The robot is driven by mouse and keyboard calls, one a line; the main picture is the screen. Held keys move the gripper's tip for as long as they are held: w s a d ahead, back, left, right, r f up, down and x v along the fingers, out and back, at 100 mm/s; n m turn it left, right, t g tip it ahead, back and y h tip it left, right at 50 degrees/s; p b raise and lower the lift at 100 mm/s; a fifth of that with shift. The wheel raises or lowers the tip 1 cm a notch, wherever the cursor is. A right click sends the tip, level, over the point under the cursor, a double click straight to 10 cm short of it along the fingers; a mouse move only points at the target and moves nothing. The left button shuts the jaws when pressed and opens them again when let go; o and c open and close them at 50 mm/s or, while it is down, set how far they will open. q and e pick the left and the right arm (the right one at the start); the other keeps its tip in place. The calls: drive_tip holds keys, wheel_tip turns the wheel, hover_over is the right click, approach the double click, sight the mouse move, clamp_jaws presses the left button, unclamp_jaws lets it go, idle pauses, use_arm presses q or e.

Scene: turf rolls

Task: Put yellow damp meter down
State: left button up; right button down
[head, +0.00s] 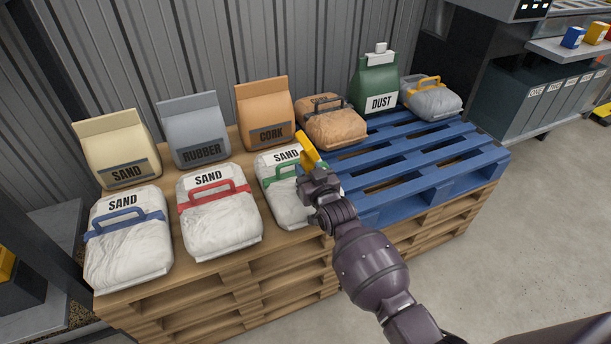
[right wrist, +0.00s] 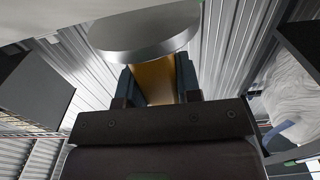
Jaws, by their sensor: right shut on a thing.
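The yellow damp meter (head: 307,149) is held up by my right gripper (head: 313,170), which is shut on it. In the head view it stands out above the fingers, in front of the sand bag with the green handle (head: 285,202). Whether it touches that bag cannot be told. In the right wrist view the damp meter (right wrist: 155,80) is between the two fingers (right wrist: 156,86), with a wide grey rounded end beyond them. My left gripper is not in view.
Wooden pallets (head: 285,290) carry sand bags with blue and red handles (head: 218,220), plus sand, rubber and cork sacks (head: 265,112). A blue pallet (head: 440,152) on the right has bare slats in front of a brown bag (head: 338,125), a green dust container (head: 373,85) and a grey bag (head: 432,101).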

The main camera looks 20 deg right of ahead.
wheel_tip(320, 180, down, 2)
drive_tip(key=shift+r, duration=0.25)
drive_tip(key=shift+f, duration=0.2)
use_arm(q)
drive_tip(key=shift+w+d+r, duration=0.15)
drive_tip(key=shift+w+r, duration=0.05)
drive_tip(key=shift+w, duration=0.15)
use_arm(e)
drive_tip(key=c, duration=0.8)
unclamp_jaws()
